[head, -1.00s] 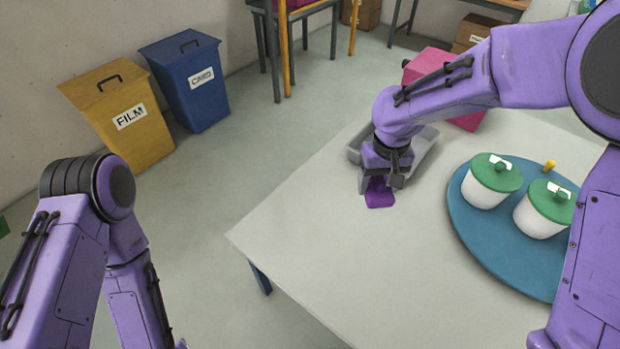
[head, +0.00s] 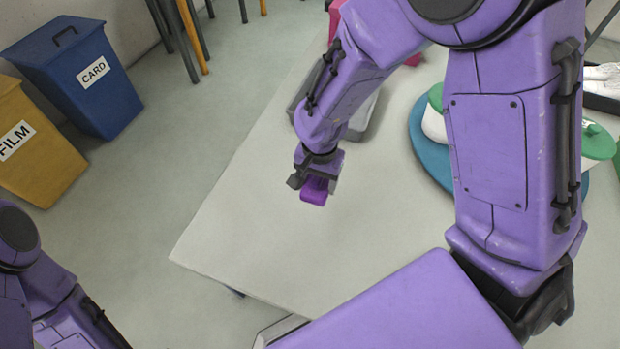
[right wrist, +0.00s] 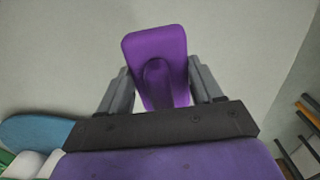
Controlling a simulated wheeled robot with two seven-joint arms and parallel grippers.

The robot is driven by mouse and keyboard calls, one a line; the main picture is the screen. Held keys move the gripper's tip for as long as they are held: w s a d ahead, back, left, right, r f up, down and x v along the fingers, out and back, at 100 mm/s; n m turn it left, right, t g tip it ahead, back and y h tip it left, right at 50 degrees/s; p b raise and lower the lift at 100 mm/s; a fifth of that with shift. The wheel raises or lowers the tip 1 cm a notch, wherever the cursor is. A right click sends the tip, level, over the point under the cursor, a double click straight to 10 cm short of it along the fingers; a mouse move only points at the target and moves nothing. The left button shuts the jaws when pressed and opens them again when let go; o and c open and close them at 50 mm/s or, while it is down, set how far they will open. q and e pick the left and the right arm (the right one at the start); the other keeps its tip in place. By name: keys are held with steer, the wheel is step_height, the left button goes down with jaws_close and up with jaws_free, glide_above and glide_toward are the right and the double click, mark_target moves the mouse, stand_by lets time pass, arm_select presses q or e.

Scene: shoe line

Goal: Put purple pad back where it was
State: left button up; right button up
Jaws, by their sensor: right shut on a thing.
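The purple pad (head: 314,193) is between the fingers of my right gripper (head: 316,183), over the left part of the pale table (head: 255,215). How far the pad is above the table top I cannot tell. A grey tray (head: 362,122) lies behind my right forearm, partly hidden. My left arm shows at the lower left, but its gripper is out of view.
A blue round tray (head: 426,158) with green-lidded white pots stands to the right, partly behind my right arm. A pink box is mostly hidden at the back. A yellow bin (head: 38,165) and blue bin (head: 85,80) stand on the floor. The table's front left is clear.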

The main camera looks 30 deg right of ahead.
steer(key=w+d+f, duration=0.1)
steer(key=w+f, duration=0.2)
steer(key=w+d+f, duration=0.1)
steer(key=w+f, duration=0.1)
steer(key=w, duration=0.2)
steer(key=w+d+f+b, duration=0.1)
steer(key=w+f, duration=0.2)
steer(key=shift+w+d+f, duration=0.15)
steer(key=shift+f, duration=0.15)
step_height(320, 180, down, 3)
steer(key=shift+w+r, duration=0.1)
steer(key=shift+r, duration=0.1)
steer(key=shift+f, duration=0.35)
steer(key=shift+f, duration=0.15)
steer(key=o, duration=1)
step_height(320, 180, up, 12)
steer(key=shift+r+p, duration=0.2)
steer(key=shift+p, duration=0.3)
steer(key=shift+r, duration=0.1)
